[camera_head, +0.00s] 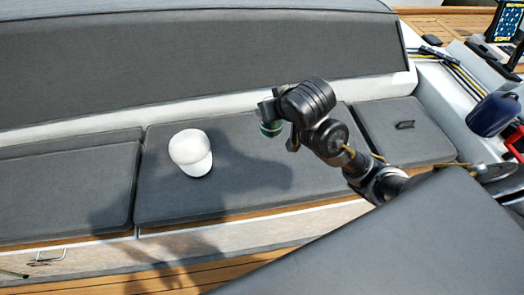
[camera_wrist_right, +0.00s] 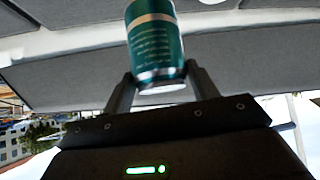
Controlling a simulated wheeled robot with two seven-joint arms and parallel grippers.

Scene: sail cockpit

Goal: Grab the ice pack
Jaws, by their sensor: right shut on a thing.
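My right gripper (camera_head: 269,113) is raised above the grey bench seat, at the middle of the head view. It is shut on a green can with a tan band (camera_wrist_right: 156,45). In the wrist view the two fingers (camera_wrist_right: 160,85) hold the can from both sides. In the head view only part of the green can (camera_head: 271,129) shows under the gripper. I see nothing that I can clearly make out as an ice pack. My left gripper is not in view.
A small black item (camera_head: 404,125) lies on the right cushion. A dark blue rounded object (camera_head: 493,114) is at the far right. The left cushion (camera_head: 60,190) is clear.

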